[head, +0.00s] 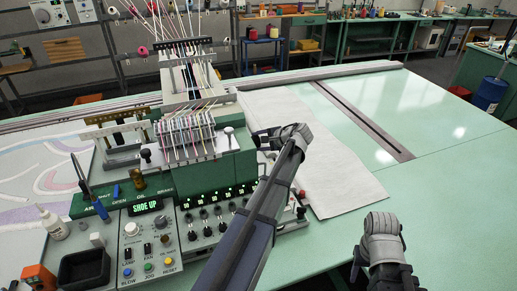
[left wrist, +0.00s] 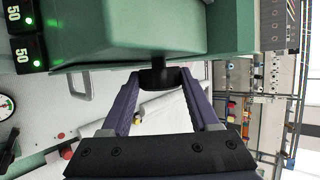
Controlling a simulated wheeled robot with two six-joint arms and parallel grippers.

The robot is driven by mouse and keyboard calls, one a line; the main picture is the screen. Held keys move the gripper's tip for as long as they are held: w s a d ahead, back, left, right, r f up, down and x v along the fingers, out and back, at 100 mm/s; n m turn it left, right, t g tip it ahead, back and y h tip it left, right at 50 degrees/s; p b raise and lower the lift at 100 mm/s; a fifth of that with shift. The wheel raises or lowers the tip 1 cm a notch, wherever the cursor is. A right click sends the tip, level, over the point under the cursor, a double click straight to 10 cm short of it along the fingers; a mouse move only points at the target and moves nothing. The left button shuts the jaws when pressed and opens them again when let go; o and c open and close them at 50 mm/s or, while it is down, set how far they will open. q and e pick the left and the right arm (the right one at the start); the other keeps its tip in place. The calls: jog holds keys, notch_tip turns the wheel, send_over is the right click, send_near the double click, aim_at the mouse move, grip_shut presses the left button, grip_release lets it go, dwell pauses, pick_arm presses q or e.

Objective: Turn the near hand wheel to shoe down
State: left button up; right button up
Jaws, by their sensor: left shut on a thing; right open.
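The near hand wheel (left wrist: 158,78) is a small dark round knob under the green machine head (left wrist: 150,30) in the left wrist view. My left gripper (left wrist: 160,76) has its two purple fingers shut on it, one on each side. In the head view my left gripper (head: 264,138) is at the right side of the green head, and the wheel is mostly hidden there. The green-lit display (head: 148,206) on the control panel reads SHOE UP. My right gripper (head: 358,262) is low at the right, apart from the machine; its fingers are hard to make out.
White cloth (head: 330,165) lies on the green table (head: 440,190) right of the machine. A control box with knobs (head: 215,215) stands below the head. A glue bottle (head: 52,222) and a black tray (head: 84,270) are at left. The table's right side is clear.

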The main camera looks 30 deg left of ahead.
pick_arm(q)
jog(key=t+y+b, duration=0.1)
jog(key=y+b, duration=0.1)
jog(key=b, duration=0.2)
jog(key=f+n+t+y+b, duration=0.1)
jog(key=y+b, duration=0.1)
jog(key=b, duration=0.2)
jog(key=n+t+y+b, duration=0.1)
jog(key=y+b, duration=0.1)
jog(key=b, duration=0.2)
jog(key=shift+s+d+f, duration=0.15)
jog(key=shift+s+f, duration=0.05)
jog(key=shift+f, duration=0.2)
jog(key=shift+r+n+y+b, duration=0.15)
jog(key=shift+n+y+b, duration=0.3)
jog(key=shift+b, duration=0.65)
jog(key=shift+r, duration=0.1)
jog(key=o, duration=1.4)
jog(key=shift+c, duration=0.2)
jog(key=v, duration=0.7)
jog(key=shift+d+b, duration=0.3)
jog(key=shift+b, duration=0.1)
jog(key=shift+s, duration=0.1)
